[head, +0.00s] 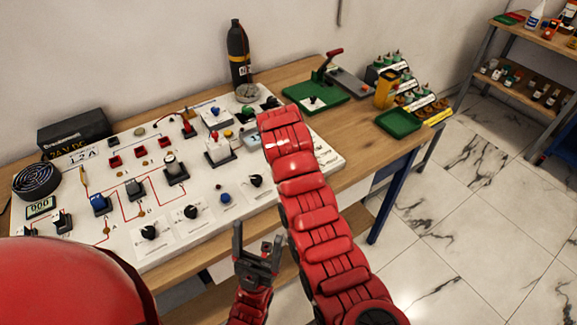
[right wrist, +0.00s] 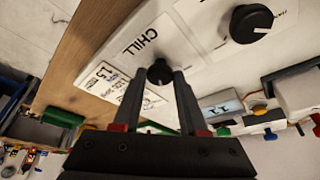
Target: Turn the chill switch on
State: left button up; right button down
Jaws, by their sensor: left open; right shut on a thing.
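The chill switch (right wrist: 160,71) is a black knob on the white panel, next to the printed word CHILL, in the right wrist view. My right gripper (right wrist: 161,82) is shut on this knob, one finger on each side. The fingers cover part of it, so I cannot tell its setting. In the head view my red right arm reaches over the panel and hides both the right gripper and the chill switch. My left gripper (head: 258,262) is open and empty, in front of the table's front edge.
The white panel (head: 318,168) carries several other knobs and switches, including a black knob (head: 256,181) left of my right arm. A dark gas bottle (head: 238,55) stands behind it. A green tray (head: 398,123) and bottle rack are at the right. The floor at right is clear.

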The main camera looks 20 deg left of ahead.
dwell(0.4)
jog(key=shift+c, duration=2.2)
grip_release()
